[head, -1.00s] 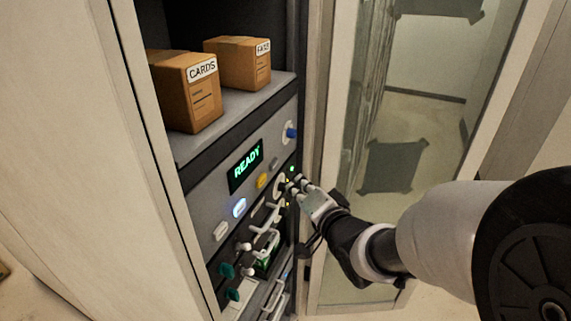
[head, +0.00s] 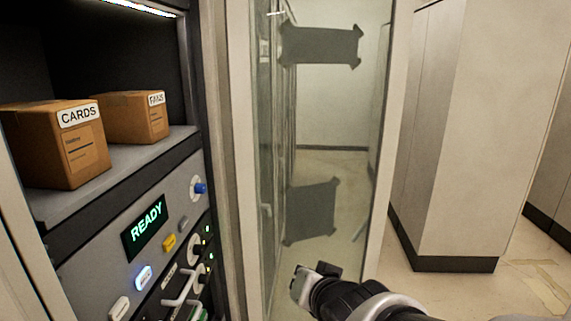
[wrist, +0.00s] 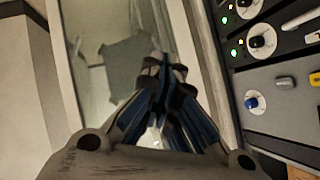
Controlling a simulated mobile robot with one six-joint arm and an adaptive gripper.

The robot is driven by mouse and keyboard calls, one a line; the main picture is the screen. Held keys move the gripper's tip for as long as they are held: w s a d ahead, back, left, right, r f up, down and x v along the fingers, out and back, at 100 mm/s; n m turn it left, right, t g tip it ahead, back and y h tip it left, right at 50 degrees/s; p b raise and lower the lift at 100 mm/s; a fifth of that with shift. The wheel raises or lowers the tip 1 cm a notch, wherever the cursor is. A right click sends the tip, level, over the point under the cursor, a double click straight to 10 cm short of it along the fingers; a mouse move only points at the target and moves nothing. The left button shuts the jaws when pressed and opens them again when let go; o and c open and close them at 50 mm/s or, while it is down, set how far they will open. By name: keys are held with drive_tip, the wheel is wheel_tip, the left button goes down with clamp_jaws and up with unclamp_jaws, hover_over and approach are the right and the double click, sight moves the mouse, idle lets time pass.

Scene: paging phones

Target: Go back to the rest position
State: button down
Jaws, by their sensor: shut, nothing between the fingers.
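My gripper (head: 303,283) is low in the head view, in front of the open glass door and to the right of the rack panel (head: 92,283). It is apart from the panel and holds nothing. In the wrist view its fingers (wrist: 166,68) are together, pointing towards the door glass, with the panel to the right. The panel carries a green READY display (head: 145,228), a blue knob (head: 200,188), a yellow button (head: 169,243) and a lit white-blue button (head: 144,277). The lower part of the panel is cut off in the head view.
Two cardboard boxes, one marked CARDS (head: 62,145) and one behind it (head: 135,117), stand on the shelf above the panel. The glass door (head: 330,115) has dark taped patches. Pale cabinets (head: 465,130) stand at the right, with open floor before them.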

drive_tip(key=s+d+f+n+g+h+b, duration=0.1)
drive_tip(key=s+d+f+g+b, duration=0.2)
drive_tip(key=s, duration=0.9)
drive_tip(key=s+d+f+n+g+h+b, duration=0.1)
drive_tip(key=s+d+f+g+h+b, duration=0.1)
drive_tip(key=s+d+f+b, duration=0.5)
drive_tip(key=s+d+f+g, duration=0.1)
drive_tip(key=s+f, duration=0.2)
drive_tip(key=s, duration=0.2)
drive_tip(key=shift+d+f+n, duration=0.3)
drive_tip(key=shift+f+n, duration=0.05)
drive_tip(key=shift+n, duration=0.05)
drive_tip(key=shift+a, duration=0.1)
